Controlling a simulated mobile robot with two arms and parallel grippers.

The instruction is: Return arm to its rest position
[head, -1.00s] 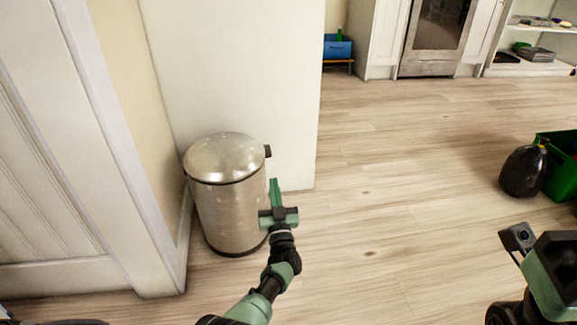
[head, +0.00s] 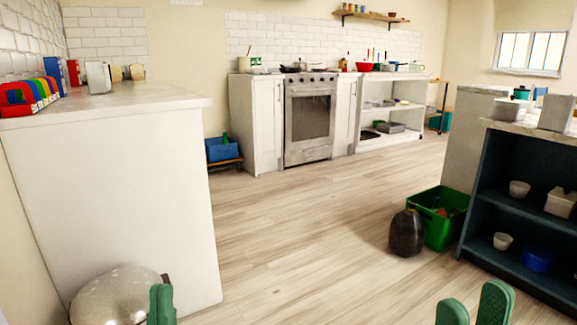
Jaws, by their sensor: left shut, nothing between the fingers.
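My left gripper (head: 161,303) shows at the bottom left of the head view as green fingertips pointing up, shut and empty. It overlaps the edge of a metal trash can (head: 115,297) in the picture, and only the can's domed lid shows. My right gripper (head: 473,307) is at the bottom right, with its two green fingers upright and apart, and nothing seen between them. The rest of both arms is below the frame.
A white counter (head: 130,200) stands at the left. A dark vase (head: 406,232) and a green crate (head: 441,230) are on the floor beside a dark shelf unit (head: 520,262) at the right. The wooden floor (head: 300,220) between is clear.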

